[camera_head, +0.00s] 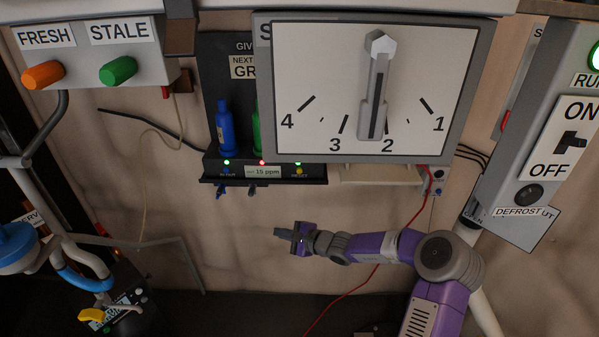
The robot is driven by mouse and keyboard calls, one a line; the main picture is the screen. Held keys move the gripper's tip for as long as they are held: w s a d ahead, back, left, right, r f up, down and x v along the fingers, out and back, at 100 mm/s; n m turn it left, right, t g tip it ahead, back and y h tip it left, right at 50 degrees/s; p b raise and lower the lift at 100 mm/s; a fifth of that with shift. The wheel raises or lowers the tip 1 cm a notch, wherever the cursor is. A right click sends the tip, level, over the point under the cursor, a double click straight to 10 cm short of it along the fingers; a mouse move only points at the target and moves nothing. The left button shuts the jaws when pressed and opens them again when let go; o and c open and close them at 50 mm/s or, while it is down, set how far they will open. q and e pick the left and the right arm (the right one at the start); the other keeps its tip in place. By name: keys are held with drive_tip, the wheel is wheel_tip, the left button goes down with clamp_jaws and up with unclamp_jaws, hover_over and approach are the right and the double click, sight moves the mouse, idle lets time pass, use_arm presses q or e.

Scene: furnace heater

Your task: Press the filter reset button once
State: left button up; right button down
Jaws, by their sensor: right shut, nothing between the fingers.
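A dark panel (312,175) on the wall, left of centre, carries a blue button (227,170) at its left and a yellow button (298,174) at its right. Small lights glow above them. The labels under these buttons are too small to read surely, so I cannot tell which is the filter reset. My right gripper (279,232) is shut and empty, its tips pointing left. In the picture it is below the panel, apart from the buttons. My left gripper is not in view.
A large dial (330,90) hangs above my right arm. A red cable (408,222) runs down behind that arm. An ON/OFF switch box (545,150) stands at the right. FRESH and STALE knobs (118,70) are at upper left. Pipes and a small device (128,312) fill the lower left.

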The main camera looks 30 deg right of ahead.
sight(299, 171)
drive_tip(key=w+d+r+m+t+h, duration=0.2)
drive_tip(key=d+r+m+t, duration=0.1)
drive_tip(key=d+r, duration=0.5)
drive_tip(key=shift+r+t+p, duration=0.3)
drive_tip(key=shift+r+p, duration=0.15)
drive_tip(key=shift+r, duration=0.2)
drive_tip(key=shift+d, duration=0.1)
drive_tip(key=w+d+p, duration=0.1)
drive_tip(key=w, duration=0.1)
drive_tip(key=w+d+p, duration=0.1)
drive_tip(key=w+p, duration=0.1)
drive_tip(key=w+d+p, duration=0.1)
drive_tip(key=w+p, duration=0.1)
drive_tip(key=shift+d+r, duration=0.1)
drive_tip(key=shift+d, duration=0.15)
drive_tip(key=shift+w+d+p, duration=0.35)
drive_tip(key=shift+w+d, duration=0.15)
drive_tip(key=shift+w, duration=0.3)
drive_tip(key=shift+w, duration=0.1)
idle(0.4)
drive_tip(key=shift+w+d, duration=0.2)
drive_tip(key=shift+w, duration=0.05)
